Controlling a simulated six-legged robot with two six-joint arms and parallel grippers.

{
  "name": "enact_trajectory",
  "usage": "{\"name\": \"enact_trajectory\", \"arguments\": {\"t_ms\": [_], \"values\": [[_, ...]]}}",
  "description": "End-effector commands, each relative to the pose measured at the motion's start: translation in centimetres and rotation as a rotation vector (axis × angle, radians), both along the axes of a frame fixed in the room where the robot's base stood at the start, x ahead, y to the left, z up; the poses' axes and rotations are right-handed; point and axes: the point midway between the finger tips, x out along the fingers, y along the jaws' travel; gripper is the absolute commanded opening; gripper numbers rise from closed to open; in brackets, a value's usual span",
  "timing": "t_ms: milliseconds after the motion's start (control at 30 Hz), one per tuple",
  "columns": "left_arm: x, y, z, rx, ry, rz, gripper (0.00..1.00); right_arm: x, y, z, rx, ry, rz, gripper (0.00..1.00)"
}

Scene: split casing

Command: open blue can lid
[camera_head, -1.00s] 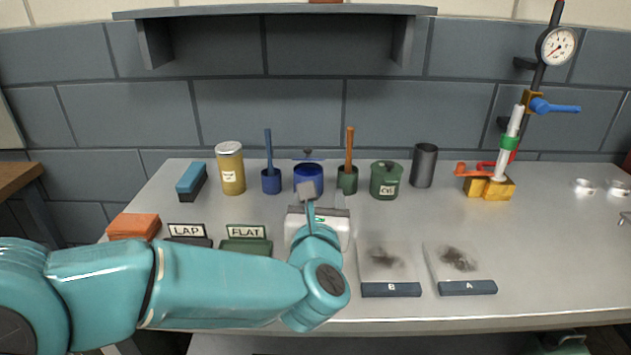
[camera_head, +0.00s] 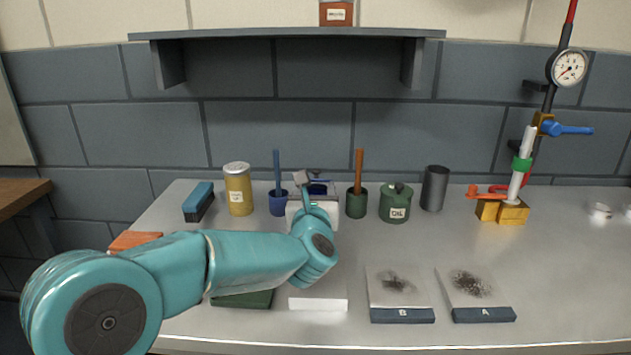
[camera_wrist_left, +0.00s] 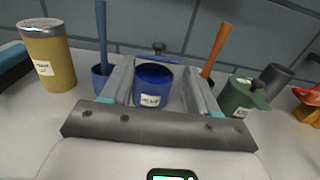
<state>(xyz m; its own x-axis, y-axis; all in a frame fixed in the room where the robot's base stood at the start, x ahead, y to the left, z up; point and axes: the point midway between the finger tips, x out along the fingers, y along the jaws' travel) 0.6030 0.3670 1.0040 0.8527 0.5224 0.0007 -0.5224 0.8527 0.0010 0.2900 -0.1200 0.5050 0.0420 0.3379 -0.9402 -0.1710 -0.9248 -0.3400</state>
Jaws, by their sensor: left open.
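The blue can (camera_wrist_left: 151,88), with a white label, stands upright on the bench, its dark opening visible in the left wrist view. A thin blue lid (camera_wrist_left: 173,61) with a dark knob shows just behind and above the rim, off the opening; how it is supported is unclear. My left gripper (camera_wrist_left: 160,68) is open and empty, its fingers left and right of the can in that view; contact cannot be told. In the head view, my left gripper (camera_head: 316,187) partly hides the blue can (camera_head: 319,189). My right gripper is out of view.
Blue (camera_head: 278,202) and green (camera_head: 356,204) brush pots flank the can closely. A yellow can (camera_head: 238,190) stands farther left; a green oil can (camera_head: 395,204) and dark cup (camera_head: 434,188) stand right. Plates B (camera_head: 397,285) and A (camera_head: 470,285) lie in front right.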

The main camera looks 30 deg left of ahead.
Motion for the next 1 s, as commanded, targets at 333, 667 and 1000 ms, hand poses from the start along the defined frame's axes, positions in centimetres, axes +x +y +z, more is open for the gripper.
{"name": "enact_trajectory", "arguments": {"t_ms": [333, 667, 1000], "values": [[3.0, 1.8, 0.0, -0.001, 0.001, 0.000, 0.60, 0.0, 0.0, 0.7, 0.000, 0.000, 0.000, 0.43], [3.0, 1.9, 0.0, -0.001, -0.001, 0.000, 0.30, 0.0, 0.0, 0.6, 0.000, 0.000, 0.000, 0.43], [3.1, 1.9, 0.3, -0.005, 0.009, -0.001, 0.00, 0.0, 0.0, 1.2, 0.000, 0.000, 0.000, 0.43]]}}
